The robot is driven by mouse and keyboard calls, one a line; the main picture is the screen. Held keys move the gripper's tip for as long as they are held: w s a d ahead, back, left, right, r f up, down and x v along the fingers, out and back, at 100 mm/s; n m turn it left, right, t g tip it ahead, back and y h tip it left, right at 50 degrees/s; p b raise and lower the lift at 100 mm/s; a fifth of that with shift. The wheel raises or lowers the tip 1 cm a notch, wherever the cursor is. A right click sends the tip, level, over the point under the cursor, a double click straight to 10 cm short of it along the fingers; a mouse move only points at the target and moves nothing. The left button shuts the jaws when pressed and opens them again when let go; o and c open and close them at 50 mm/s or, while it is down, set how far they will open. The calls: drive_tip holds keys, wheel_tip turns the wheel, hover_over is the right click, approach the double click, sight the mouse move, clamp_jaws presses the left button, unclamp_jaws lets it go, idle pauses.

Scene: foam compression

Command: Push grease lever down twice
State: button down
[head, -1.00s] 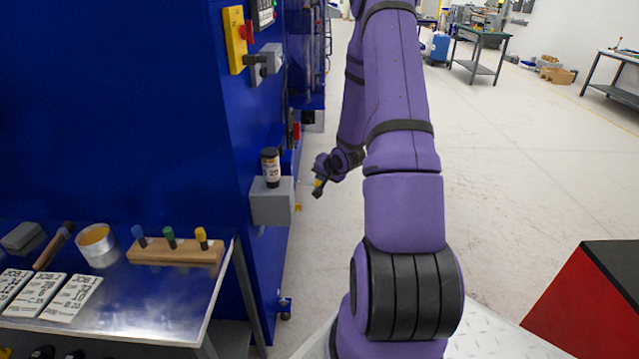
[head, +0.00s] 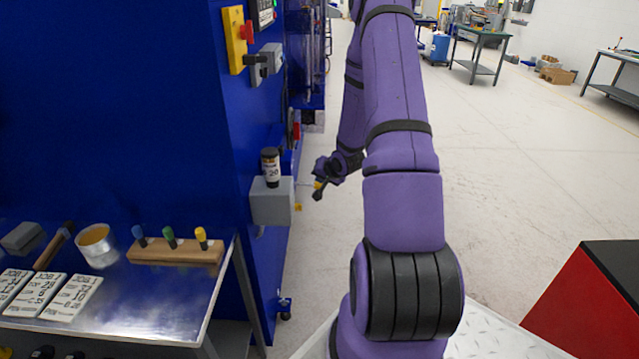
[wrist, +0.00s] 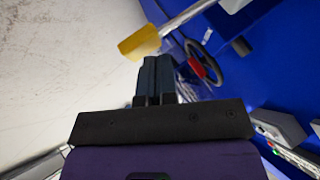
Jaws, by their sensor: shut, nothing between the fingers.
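The grease lever is a thin metal rod with a yellow grip (wrist: 140,43). It sticks out from the blue machine's side, and in the wrist view its grip is just beyond and left of my fingertips. In the head view a small yellow patch (head: 318,185), apparently the grip, shows at my gripper (head: 318,195). My gripper also shows in the wrist view (wrist: 155,62), with its fingers together and empty. I cannot tell whether the fingers touch the grip. A grey box (head: 272,203) on the machine's side carries a dark canister (head: 270,167).
The blue machine (head: 110,100) fills the left. A metal bench (head: 150,300) holds a wooden block (head: 175,252), a tin (head: 97,245) and label cards. A black handwheel (wrist: 200,60) is near the lever. A red box (head: 590,300) stands at lower right. The floor right of my arm is open.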

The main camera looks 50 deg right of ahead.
drive_tip(key=shift+f, duration=0.8)
idle(0.7)
drive_tip(key=shift+r, duration=0.15)
idle(0.4)
drive_tip(key=shift+r, duration=1.65)
drive_tip(key=shift+r, duration=2.5)
